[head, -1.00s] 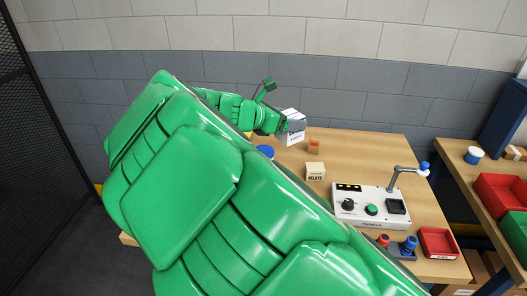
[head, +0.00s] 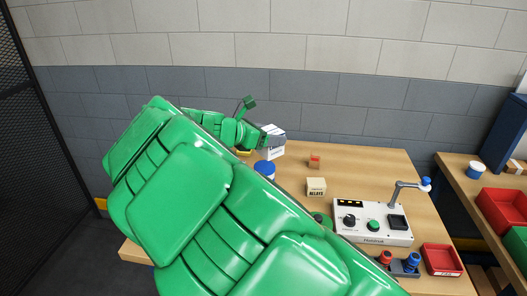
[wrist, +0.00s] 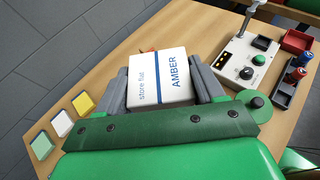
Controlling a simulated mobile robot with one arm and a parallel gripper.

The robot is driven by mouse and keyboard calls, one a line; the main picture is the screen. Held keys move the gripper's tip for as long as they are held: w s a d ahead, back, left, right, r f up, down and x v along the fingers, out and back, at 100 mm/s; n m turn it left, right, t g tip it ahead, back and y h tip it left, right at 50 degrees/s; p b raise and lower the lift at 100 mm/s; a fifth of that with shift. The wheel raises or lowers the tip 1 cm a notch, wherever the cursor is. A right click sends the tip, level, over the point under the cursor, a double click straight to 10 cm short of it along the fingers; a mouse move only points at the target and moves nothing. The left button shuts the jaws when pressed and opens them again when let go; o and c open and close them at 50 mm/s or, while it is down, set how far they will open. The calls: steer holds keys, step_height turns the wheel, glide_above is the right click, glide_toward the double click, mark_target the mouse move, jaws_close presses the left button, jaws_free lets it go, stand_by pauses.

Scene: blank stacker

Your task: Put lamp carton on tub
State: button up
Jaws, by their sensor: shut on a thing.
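The lamp carton, a white box (head: 269,152) with a blue stripe, is between my gripper's (head: 273,137) jaws above the far left of the table. In the wrist view, the carton (wrist: 160,80) reads "AMBER" and "store flat", with the grey fingers of my gripper (wrist: 163,90) shut on its sides. A tub with a blue lid (head: 264,167) stands just below and in front of the carton in the head view, partly hidden by my arm. I cannot tell the gap between them. The wrist view does not show this tub.
A relays box (head: 316,187), a small orange box (head: 314,161) and a control panel (head: 371,222) stand on the wooden table (head: 365,165). A red tray (head: 442,260) is front right. Coloured blocks (wrist: 62,122) line the table's left edge.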

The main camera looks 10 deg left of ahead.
steer(key=shift+w+a+f, duration=0.45)
steer(key=shift+w+f, duration=0.75)
steer(key=shift+f, duration=0.05)
steer(key=shift+w+a+f, duration=0.4)
steer(key=shift+w+f, duration=0.8)
steer(key=shift+w, duration=0.05)
steer(key=shift+w+a+f, duration=0.45)
steer(key=shift+w+f, duration=0.75)
steer(key=shift+f, duration=1.45)
steer(key=shift+f, duration=0.1)
steer(key=o, duration=1)
steer(key=v, duration=1.2)
